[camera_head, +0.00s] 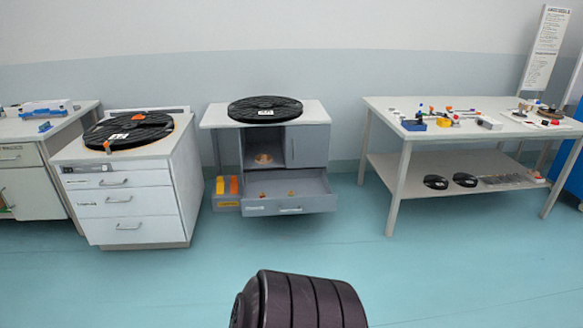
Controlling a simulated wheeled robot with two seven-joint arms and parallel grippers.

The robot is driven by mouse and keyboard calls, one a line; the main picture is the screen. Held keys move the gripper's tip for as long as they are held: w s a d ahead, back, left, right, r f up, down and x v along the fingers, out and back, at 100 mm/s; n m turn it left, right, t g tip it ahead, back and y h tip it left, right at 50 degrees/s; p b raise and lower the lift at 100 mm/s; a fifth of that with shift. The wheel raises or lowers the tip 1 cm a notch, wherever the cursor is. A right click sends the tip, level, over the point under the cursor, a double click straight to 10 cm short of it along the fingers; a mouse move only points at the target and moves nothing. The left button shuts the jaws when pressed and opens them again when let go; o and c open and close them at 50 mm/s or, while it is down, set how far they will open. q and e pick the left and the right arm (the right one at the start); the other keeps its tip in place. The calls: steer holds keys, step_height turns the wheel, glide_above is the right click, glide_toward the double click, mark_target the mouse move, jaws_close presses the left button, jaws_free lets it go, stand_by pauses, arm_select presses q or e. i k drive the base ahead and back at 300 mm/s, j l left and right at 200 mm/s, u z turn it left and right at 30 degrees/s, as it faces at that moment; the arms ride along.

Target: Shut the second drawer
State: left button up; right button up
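The grey station in the middle has a drawer (318,203) at the bottom that is pulled open. Its inside shows, with a few small orange-brown items on its floor. A white cabinet (182,190) to the left has three stacked drawer fronts with bar handles: a top one (80,183), a middle one (90,212) and a bottom one (160,230). These fronts look flush, though a small gap cannot be ruled out. Which drawer counts as the second is not marked legibly. Neither of my grippers is in view.
Black reels lie on the white cabinet (130,131) and the grey station (265,109). Orange and yellow bins (228,190) stand left of the open drawer. A table (385,150) with small parts stands right.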

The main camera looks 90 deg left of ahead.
mark_target(313, 193)
steer(key=j+u, duration=0.1)
steer(key=u, duration=2.7)
steer(key=i+z, duration=0.15)
steer(key=i, duration=0.3)
steer(key=i+j+z, duration=0.1)
steer(key=i, duration=0.35)
steer(key=i+j+z, duration=0.15)
steer(key=i, duration=0.3)
steer(key=i+j+z, duration=0.1)
steer(key=i, duration=0.35)
